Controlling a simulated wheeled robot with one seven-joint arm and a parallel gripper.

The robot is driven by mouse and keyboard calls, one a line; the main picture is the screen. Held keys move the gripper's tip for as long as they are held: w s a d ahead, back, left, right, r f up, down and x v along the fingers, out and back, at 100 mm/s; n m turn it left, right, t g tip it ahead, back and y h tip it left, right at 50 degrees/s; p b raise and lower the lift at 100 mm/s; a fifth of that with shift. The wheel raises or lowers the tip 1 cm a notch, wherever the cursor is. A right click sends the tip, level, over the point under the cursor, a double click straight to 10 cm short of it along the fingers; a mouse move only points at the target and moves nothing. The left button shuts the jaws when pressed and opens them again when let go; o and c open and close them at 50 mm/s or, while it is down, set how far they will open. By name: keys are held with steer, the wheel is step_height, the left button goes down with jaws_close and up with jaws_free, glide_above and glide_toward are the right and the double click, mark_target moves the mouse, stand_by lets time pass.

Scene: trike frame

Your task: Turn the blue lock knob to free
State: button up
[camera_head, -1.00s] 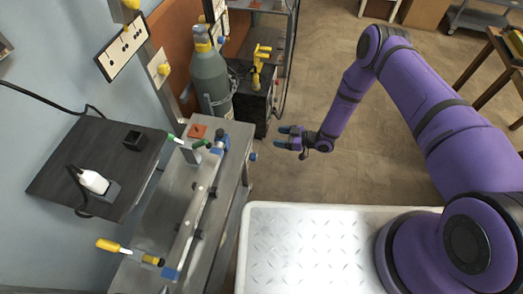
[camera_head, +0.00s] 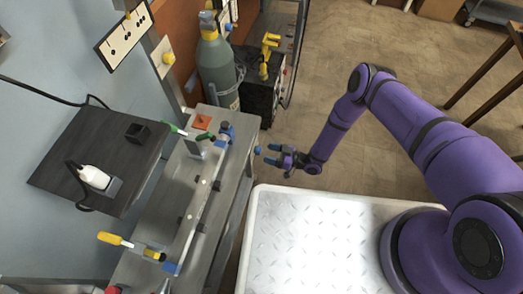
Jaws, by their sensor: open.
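A small blue knob (camera_head: 257,150) sticks out from the right side of the grey metal bench (camera_head: 225,205), near its far end. I take it to be the lock knob; its pointer or marking is too small to read. A small gap seems to show between fingertips and knob, and the jaws look empty. Other blue parts sit on the rail on the bench: a clamp (camera_head: 223,138) at the far end and a block (camera_head: 171,268) at the near end.
A grey gas cylinder (camera_head: 216,68) and a black machine (camera_head: 262,98) stand behind the bench. A yellow-handled tool (camera_head: 112,239) lies at the near end. A white tread-plate deck (camera_head: 310,245) lies below my arm.

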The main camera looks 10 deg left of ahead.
mark_target(258, 150)
steer(key=shift+w+a, duration=0.15)
steer(key=shift+a, duration=0.9)
steer(key=shift+w+a, duration=0.1)
steer(key=shift+a, duration=0.95)
steer(key=c, duration=0.9)
